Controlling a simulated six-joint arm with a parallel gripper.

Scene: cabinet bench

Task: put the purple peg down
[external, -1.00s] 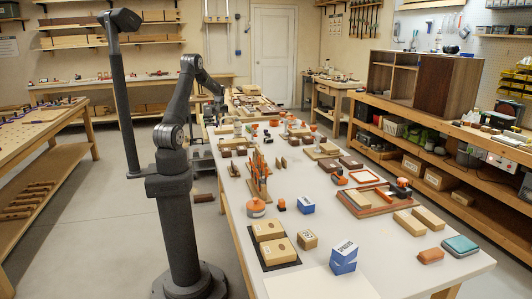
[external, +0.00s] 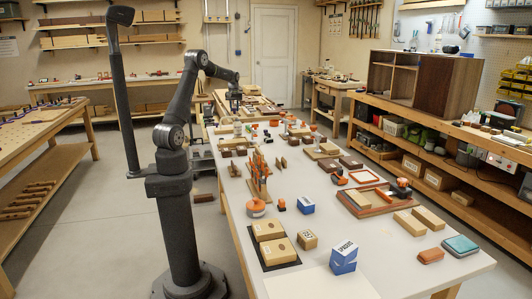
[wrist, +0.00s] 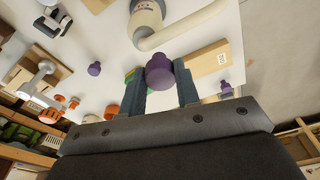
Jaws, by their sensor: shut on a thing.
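The purple peg (wrist: 160,72) is held between the two fingers of my gripper (wrist: 161,88) in the wrist view. Its rounded end faces the camera, and its far part is hidden. In the external view my gripper (external: 236,101) hangs over the far left part of the long white bench (external: 316,236). The peg is too small to make out there. Two other purple pieces show in the wrist view, one to the left (wrist: 95,69) and one to the right (wrist: 226,89), both apart from the held peg.
In the wrist view a light cylindrical object with a curved pale arm (wrist: 146,20) and a tan block (wrist: 207,62) are near the peg. Orange parts (wrist: 60,106) lie to the left. In the external view, blocks and tools crowd the bench around and in front of my gripper.

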